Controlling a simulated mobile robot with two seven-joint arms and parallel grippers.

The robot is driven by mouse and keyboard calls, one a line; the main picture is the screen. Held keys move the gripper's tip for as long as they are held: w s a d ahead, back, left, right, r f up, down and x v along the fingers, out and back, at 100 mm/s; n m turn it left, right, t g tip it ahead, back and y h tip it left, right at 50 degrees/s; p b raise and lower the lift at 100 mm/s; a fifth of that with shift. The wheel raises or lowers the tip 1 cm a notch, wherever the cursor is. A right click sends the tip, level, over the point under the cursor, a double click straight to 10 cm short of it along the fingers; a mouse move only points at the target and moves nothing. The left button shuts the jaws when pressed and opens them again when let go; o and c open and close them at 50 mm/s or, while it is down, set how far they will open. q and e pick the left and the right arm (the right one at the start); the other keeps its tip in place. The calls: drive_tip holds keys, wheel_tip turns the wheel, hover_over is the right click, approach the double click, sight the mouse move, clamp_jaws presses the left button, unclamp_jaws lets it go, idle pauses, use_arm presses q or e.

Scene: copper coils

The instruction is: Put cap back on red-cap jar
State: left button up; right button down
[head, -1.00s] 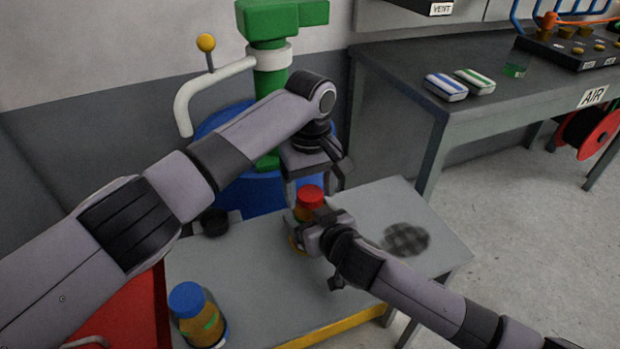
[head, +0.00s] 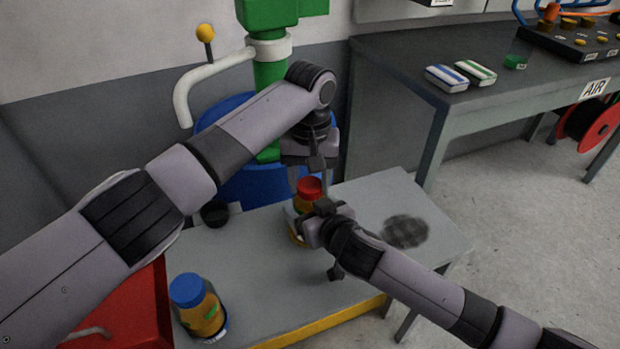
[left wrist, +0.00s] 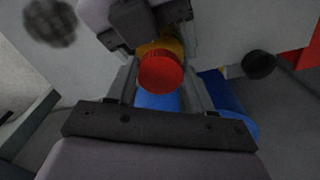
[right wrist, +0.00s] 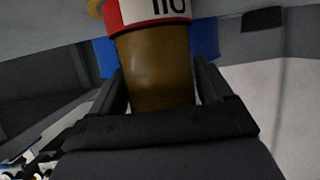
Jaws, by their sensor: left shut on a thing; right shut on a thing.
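The red-cap jar, an amber jar (head: 304,203), stands on the grey table in the head view. The right wrist view shows its brown body (right wrist: 155,70) and a red and white label. The red cap (head: 309,187) is at the jar's top; the left wrist view shows the cap (left wrist: 160,73) between the fingers. Whether it sits fully on the rim is unclear. My left gripper (head: 311,176), above the jar, is shut on the cap. My right gripper (head: 312,226) is shut on the jar's body from the front right, hiding part of it.
A blue-capped jar (head: 197,306) stands at the table's front left, beside a red box (head: 125,310). A small black round thing (head: 214,213) lies at the back left. A dark checked disc (head: 405,231) lies right. A blue drum (head: 262,190) stands behind the table.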

use_arm(q)
drive_tip(key=shift+a+m, duration=0.1)
drive_tip(key=shift+m, duration=0.6)
drive_tip(key=o, duration=1.2)
drive_tip(key=shift+c, duration=0.2)
drive_tip(key=shift+r, duration=2.3)
